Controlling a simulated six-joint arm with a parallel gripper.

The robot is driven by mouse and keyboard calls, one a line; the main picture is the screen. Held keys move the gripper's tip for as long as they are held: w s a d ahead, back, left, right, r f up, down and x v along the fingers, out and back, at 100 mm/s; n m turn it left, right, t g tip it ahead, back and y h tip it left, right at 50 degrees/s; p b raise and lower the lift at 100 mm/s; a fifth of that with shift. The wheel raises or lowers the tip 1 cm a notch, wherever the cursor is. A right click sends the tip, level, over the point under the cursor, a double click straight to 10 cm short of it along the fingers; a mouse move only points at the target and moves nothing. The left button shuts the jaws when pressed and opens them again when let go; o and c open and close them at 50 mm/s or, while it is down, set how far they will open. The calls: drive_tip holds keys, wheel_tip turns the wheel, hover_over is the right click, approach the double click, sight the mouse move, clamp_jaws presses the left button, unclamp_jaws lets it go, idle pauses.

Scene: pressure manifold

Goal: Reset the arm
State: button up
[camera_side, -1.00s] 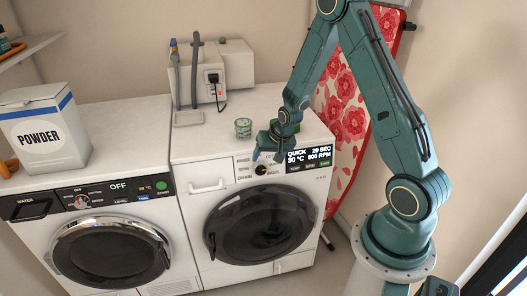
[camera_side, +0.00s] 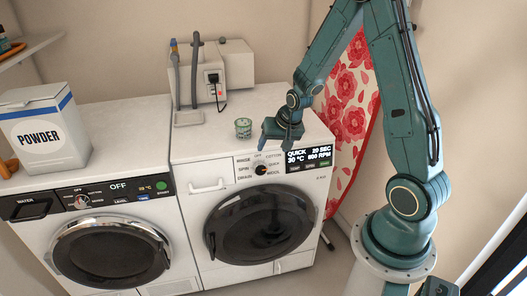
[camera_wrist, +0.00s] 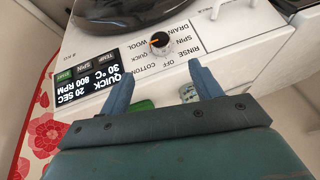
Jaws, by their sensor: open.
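My gripper (camera_side: 266,143) is open and empty in the side view, above the front top edge of the right washing machine (camera_side: 220,150). It is apart from the black dial (camera_side: 261,170) on that machine's panel. In the wrist view the two blue fingers of my gripper (camera_wrist: 161,70) are spread. The dial (camera_wrist: 160,40) shows beyond them with an orange mark. The display (camera_side: 309,156) reads QUICK, 20 SEC, 30 °C, 800 RPM.
A small glass jar (camera_side: 243,128) stands on the machine top left of my gripper. A green object (camera_wrist: 143,105) shows partly between the fingers. A grey-white box with hoses (camera_side: 225,65) stands behind. A powder box (camera_side: 42,130) stands on the left machine.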

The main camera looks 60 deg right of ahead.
drive_tip(key=s+a+r+n, duration=0.2)
drive_tip(key=s+a+r, duration=0.2)
drive_tip(key=a+r, duration=0.15)
drive_tip(key=s+a+r+n+y, duration=0.1)
drive_tip(key=s+a+r+n, duration=0.2)
drive_tip(key=r, duration=0.4)
drive_tip(key=s+a+r+n, duration=0.1)
drive_tip(key=s+a+r, duration=0.3)
drive_tip(key=a+r, duration=0.15)
drive_tip(key=s+a+r+n, duration=0.3)
drive_tip(key=s+r, duration=0.1)
drive_tip(key=s, duration=0.5)
drive_tip(key=shift+s+a+t+y, duration=0.2)
drive_tip(key=shift+s+t+y, duration=0.1)
